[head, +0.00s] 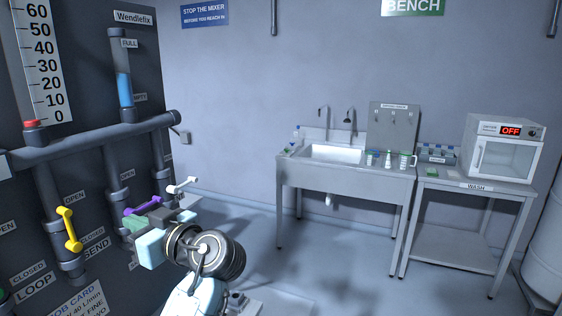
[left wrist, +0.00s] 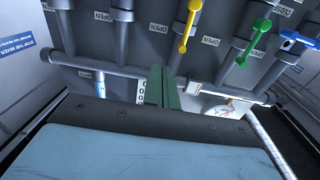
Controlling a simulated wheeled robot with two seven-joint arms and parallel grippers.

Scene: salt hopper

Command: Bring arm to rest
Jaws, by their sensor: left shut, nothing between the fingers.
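My left gripper (head: 134,224) reaches in from the bottom of the head view, in front of the dark valve panel (head: 90,165). Its green fingers are together with nothing between them; in the left wrist view the closed fingers (left wrist: 160,88) point toward the pipes. A purple valve handle (head: 140,206) shows just behind and above the fingers in the head view; I cannot tell whether they touch it. A white handle (head: 183,185) is to its right and a yellow handle (head: 69,229) to its left. My right gripper is not in view.
A thick horizontal pipe (head: 95,138) juts from the panel above the gripper. A steel sink (head: 333,154) stands by the back wall with small bottles on it. A bench holds a white oven (head: 504,148) reading OFF. The floor between panel and sink is clear.

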